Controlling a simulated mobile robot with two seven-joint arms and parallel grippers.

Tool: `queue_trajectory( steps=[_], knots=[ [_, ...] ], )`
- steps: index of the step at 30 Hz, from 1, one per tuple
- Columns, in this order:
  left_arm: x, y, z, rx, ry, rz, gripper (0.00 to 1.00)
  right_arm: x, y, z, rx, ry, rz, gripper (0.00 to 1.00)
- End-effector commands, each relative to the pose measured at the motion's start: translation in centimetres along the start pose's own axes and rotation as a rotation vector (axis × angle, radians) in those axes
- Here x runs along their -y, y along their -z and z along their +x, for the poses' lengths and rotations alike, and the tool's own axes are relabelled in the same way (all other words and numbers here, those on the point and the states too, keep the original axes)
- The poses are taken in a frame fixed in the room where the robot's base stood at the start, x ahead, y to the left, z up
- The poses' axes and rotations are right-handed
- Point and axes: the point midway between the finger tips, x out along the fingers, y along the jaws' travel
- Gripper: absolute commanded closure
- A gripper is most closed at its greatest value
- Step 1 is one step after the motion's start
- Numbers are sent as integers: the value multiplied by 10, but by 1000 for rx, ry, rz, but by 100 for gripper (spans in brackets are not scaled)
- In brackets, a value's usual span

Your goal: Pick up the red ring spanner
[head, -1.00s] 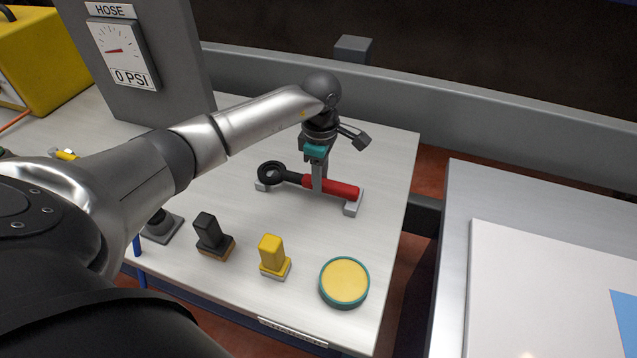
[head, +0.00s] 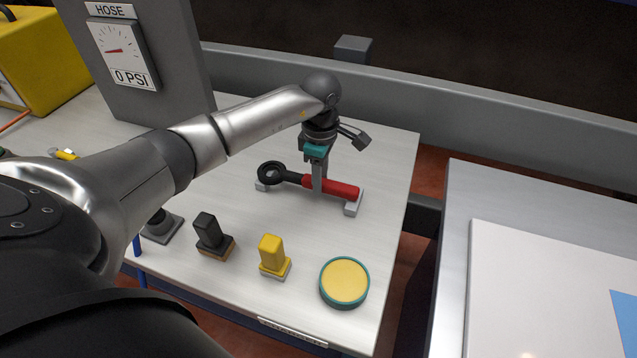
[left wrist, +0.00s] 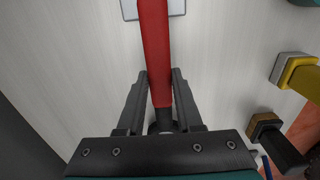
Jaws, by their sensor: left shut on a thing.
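The red ring spanner (head: 342,189) has a red handle and a black ring end. In the head view it lies across two small light-grey rests on the white table, ring to the left. My left gripper (head: 317,187) reaches down over it and is shut on the handle near the black shank. In the left wrist view the red handle (left wrist: 155,50) runs between the two fingers (left wrist: 160,95); the ring end is hidden below the gripper body. My right gripper is not in view.
A black-handled block (head: 208,232), a yellow-handled block (head: 272,254) and a round yellow pad with a teal rim (head: 344,282) stand nearer the table's front. A grey panel with a gauge (head: 122,52) stands behind left. A gap separates the table from another surface (head: 540,200) on the right.

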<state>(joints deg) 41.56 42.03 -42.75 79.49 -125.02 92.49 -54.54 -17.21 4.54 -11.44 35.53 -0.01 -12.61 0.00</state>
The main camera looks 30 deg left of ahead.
Motion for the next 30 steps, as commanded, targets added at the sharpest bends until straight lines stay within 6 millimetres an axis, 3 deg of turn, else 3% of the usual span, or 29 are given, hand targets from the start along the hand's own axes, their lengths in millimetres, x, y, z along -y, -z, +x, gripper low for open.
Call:
queue_trajectory(
  steps=[8,14,20,30],
  knots=[
    [-1,0,-3,1,-3,0,100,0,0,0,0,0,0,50],
    [-2,0,-18,1,-6,0,100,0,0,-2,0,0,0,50],
    [-2,0,-61,1,-9,0,100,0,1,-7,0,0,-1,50],
    [-2,0,-157,1,-8,0,100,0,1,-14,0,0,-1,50]
  ],
)
